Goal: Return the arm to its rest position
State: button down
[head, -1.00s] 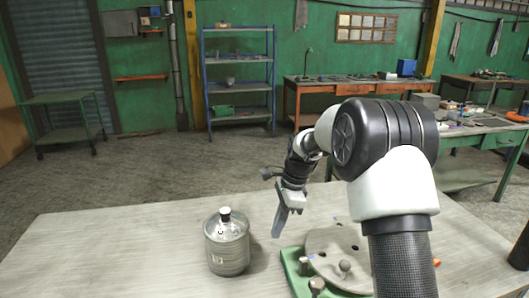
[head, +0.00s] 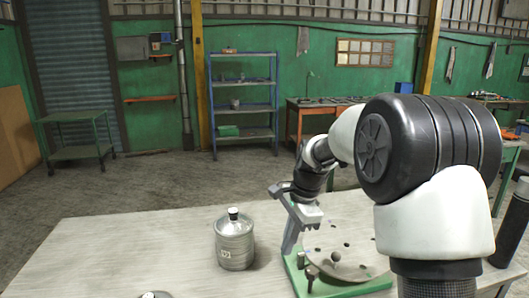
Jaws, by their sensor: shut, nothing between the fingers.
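My arm rises at the right of the head view and bends down over the table. My gripper (head: 288,246) points downward, its fingers shut and empty. I cannot tell whether the fingertips touch the base. A grey metal canister (head: 235,246) with a black cap stands upright on the table to the left of my gripper, apart from it.
A black cylinder (head: 512,225) stands at the right. Behind are a blue shelf (head: 243,105), a green cart (head: 78,140) and an orange workbench (head: 310,118).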

jog(key=s+d+r+n+t+h+p, duration=0.1)
jog(key=s+d+r+n, duration=0.15)
jog(key=s+r, duration=0.45)
jog(key=s+d+r+n+t+p, duration=0.2)
jog(key=s+r+n, duration=0.2)
jog(key=s+r, duration=0.3)
jog(key=s+d+r+n+t+h+p, duration=0.1)
jog(key=s+d+r+n+t+p, duration=0.1)
jog(key=s+n, duration=0.5)
jog(key=shift+s+d+r, duration=0.65)
jog(key=shift+s+d, duration=0.05)
jog(key=shift+s, duration=2.65)
